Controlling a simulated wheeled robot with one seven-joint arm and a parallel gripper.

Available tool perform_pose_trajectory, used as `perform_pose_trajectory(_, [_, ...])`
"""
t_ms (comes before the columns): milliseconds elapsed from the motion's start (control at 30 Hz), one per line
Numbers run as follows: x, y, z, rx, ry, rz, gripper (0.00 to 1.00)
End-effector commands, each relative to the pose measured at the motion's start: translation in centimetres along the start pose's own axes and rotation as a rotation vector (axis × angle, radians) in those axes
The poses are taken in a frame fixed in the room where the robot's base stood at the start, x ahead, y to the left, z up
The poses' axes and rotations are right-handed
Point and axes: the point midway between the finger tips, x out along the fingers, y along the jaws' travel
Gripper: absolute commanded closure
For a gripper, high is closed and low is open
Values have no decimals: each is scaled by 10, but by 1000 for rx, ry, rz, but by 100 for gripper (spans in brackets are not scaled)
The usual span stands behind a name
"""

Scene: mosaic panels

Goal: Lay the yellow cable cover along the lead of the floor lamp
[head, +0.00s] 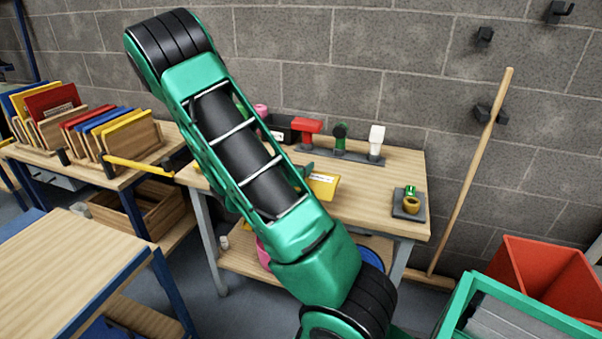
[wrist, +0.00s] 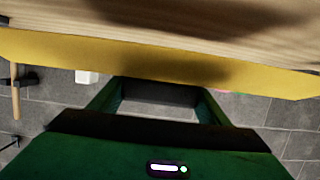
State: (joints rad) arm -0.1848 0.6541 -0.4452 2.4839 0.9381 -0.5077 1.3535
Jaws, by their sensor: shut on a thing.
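The yellow cable cover (wrist: 150,58) shows in the wrist view as a long yellow strip across the whole width, close to the camera. My gripper (wrist: 160,95) is shut on it, with wood above it in the picture.
The middle table (head: 395,170) holds red, green and white-topped items on a grey strip, and a small dark tray (head: 409,208). A yellow bar (head: 140,166) juts from the left table. A wooden pole (head: 470,172) leans on the wall. A red bin (head: 550,275) stands right.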

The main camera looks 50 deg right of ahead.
Motion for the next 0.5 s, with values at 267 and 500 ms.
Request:
perform_pose_trajectory(267, [19, -3, 8, -3, 3, -7, 78])
perform_pose_trajectory(500, [26, 0, 25, -7, 2, -2, 78])
